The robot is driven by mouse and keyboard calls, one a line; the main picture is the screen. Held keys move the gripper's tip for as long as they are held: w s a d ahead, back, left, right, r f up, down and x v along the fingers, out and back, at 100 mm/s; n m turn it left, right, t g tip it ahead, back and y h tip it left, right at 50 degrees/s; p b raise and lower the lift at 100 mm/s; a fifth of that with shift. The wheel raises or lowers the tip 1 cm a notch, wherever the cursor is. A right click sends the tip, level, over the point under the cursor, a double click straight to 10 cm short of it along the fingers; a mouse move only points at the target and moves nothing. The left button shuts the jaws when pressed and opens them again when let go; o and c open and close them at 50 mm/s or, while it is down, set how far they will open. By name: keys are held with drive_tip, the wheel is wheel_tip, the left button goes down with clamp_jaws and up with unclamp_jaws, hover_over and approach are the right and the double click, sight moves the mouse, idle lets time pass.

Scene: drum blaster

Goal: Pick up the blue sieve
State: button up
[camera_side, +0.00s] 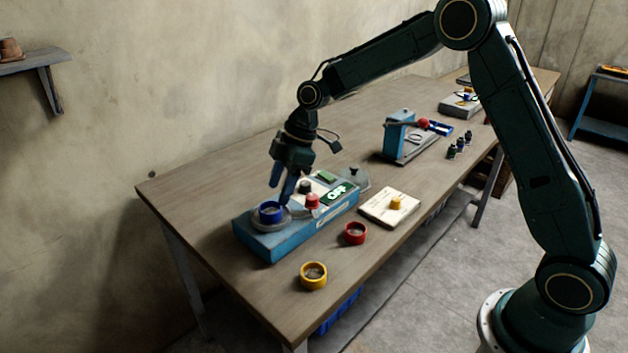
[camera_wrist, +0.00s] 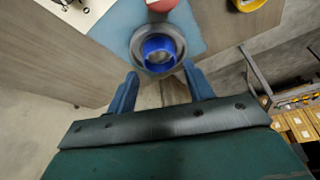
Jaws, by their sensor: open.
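The blue sieve (camera_side: 270,212) is a short round ring standing on a grey round plate (camera_side: 286,221) at the near left end of the blue machine (camera_side: 273,244). In the wrist view the blue sieve (camera_wrist: 159,51) shows from above inside the grey ring, just beyond the fingertips. My gripper (camera_side: 283,193) points down above and close beside the sieve, at its right in the side view. In the wrist view my gripper (camera_wrist: 160,78) shows two blue fingers spread apart with nothing between them. I cannot tell whether a finger touches the sieve.
A red sieve (camera_side: 355,233) and a yellow sieve (camera_side: 313,275) stand on the wooden table (camera_side: 190,205) in front of the machine. A red knob (camera_side: 312,201) is close to my gripper. A white board (camera_side: 390,207) lies to the right. The table's left part is clear.

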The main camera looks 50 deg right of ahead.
sight(269, 213)
drive_tip(key=shift+a+f, duration=0.1)
drive_tip(key=shift+f, duration=0.05)
drive_tip(key=shift+x, duration=2.55)
drive_tip(key=shift+w, duration=0.1)
drive_tip(key=c, duration=0.7)
